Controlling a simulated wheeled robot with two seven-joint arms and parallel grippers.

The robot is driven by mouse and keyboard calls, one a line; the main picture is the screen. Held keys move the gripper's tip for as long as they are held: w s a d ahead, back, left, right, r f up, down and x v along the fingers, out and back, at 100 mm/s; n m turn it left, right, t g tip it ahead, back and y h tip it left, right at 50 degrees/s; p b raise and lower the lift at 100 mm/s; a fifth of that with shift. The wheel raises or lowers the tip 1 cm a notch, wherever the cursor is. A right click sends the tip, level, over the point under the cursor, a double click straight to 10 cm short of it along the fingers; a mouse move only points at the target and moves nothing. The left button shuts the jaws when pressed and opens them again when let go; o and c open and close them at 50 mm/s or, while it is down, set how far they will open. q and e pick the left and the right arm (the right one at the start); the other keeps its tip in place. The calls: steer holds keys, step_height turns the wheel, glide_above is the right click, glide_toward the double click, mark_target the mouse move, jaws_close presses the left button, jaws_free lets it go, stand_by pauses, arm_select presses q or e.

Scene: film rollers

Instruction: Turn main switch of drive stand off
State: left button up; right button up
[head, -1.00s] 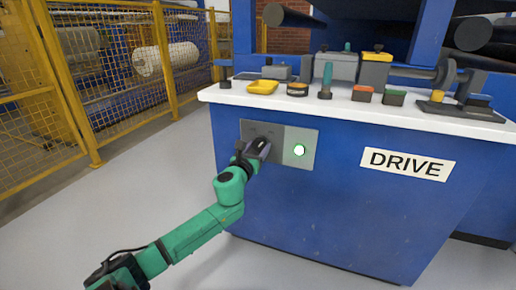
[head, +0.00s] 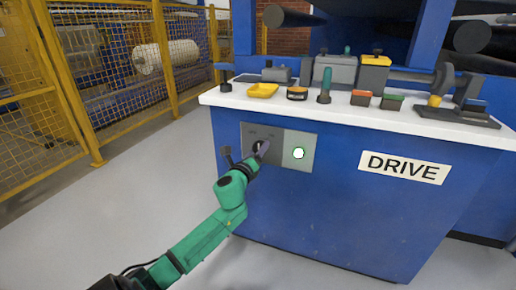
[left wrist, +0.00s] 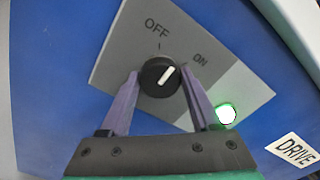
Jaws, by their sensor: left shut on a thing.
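The drive stand (head: 330,215) is a blue cabinet with a DRIVE label. On its front is a grey switch plate (head: 308,138) with a black main switch knob (head: 257,147). In the left wrist view the plate (left wrist: 120,55) carries OFF and ON marks. The knob (left wrist: 152,72) has a white pointer between the two marks. My left gripper (head: 262,148) is at the knob, and its purple fingers (left wrist: 159,75) are shut on it from both sides. A round lamp (head: 299,153) is lit, and it glows green in the left wrist view (left wrist: 226,114). My right gripper is out of view.
A yellow mesh fence (head: 120,75) stands at the left. The grey floor between fence and stand is clear.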

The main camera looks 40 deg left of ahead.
arm_select(q)
steer(key=shift+f+n+p, duration=0.15)
steer(key=shift+n+p, duration=0.8)
steer(key=shift+n, duration=2.45)
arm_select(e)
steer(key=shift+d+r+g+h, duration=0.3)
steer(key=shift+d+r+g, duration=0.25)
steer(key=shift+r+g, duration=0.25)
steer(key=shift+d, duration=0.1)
arm_select(q)
steer(key=o, duration=1.4)
steer(key=p+v, duration=0.2)
steer(key=v, duration=1.2)
steer(key=shift+s+d, duration=0.15)
steer(key=shift+s, duration=0.15)
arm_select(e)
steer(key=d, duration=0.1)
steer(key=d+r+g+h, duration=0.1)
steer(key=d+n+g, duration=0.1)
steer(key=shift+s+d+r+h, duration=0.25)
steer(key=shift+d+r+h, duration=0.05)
